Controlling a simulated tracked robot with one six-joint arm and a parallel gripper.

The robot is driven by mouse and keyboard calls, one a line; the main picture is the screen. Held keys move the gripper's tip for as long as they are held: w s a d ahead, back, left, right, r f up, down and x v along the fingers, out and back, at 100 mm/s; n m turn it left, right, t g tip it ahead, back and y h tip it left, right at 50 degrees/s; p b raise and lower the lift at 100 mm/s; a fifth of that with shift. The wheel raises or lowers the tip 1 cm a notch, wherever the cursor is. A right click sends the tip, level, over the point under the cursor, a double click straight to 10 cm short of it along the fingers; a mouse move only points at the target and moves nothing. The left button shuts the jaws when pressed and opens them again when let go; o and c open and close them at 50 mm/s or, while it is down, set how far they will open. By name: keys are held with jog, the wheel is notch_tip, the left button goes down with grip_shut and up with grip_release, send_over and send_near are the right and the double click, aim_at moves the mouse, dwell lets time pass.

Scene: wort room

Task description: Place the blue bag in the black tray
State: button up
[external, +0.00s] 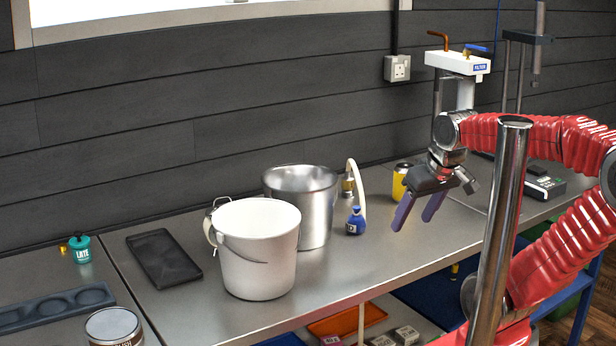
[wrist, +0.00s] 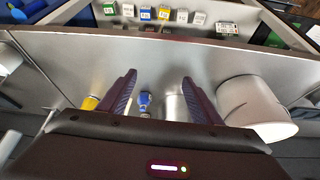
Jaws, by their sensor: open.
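The small blue bag (external: 355,221) with a white label stands on the steel counter, right of the metal pot. In the wrist view the blue bag (wrist: 144,101) shows between my fingers, farther off. The flat black tray (external: 163,258) lies empty on the counter at the left, behind and left of the white bucket. I cannot make it out in the wrist view. My gripper (external: 413,218) is open and empty, its purple fingers pointing down over the counter, to the right of the bag and apart from it. The open fingers also show in the wrist view (wrist: 158,80).
A white bucket (external: 257,254) and a metal pot (external: 315,215) stand between the bag and the tray. A pale curved tube with a brass fitting (external: 348,184) rises behind the bag. A yellow container (external: 401,183) stands behind my gripper. A teal weight-like item (external: 81,250) is left of the tray.

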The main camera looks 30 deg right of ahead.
aim_at(356, 220)
jog(key=w+d+f+m+y, duration=0.1)
jog(key=w+d+f+m, duration=0.1)
jog(key=w+d+m, duration=0.1)
jog(key=w+d+f+m+g+y, duration=0.1)
jog(key=w+d+f+m, duration=0.2)
jog(key=m, duration=0.3)
jog(key=w+d+f+m+y, duration=0.1)
jog(key=w+d+f+m, duration=0.1)
jog(key=w+m, duration=0.1)
jog(key=shift+w+d+f+m+g+y, duration=0.2)
jog(key=shift+d+m+g+y, duration=0.2)
jog(key=shift+m, duration=0.4)
jog(key=w+d+m, duration=0.1)
jog(key=m, duration=0.1)
jog(key=w+m+t, duration=0.1)
jog(key=w+m, duration=0.1)
jog(key=w+d+m+y, duration=0.1)
jog(key=w+m, duration=0.1)
jog(key=shift+d+f+m+t, duration=0.1)
jog(key=shift+d+m+t, duration=0.2)
jog(key=w+r+m+t+y, duration=0.1)
jog(key=w+r+m+t, duration=0.1)
jog(key=w+m, duration=0.3)
jog(key=r+m, duration=0.1)
jog(key=m, duration=0.1)
jog(key=shift+r+m, duration=0.25)
jog(key=shift+m, duration=0.15)
jog(key=shift+w, duration=0.1)
jog(key=shift+x, duration=4.25)
jog(key=shift+a, duration=0.1)
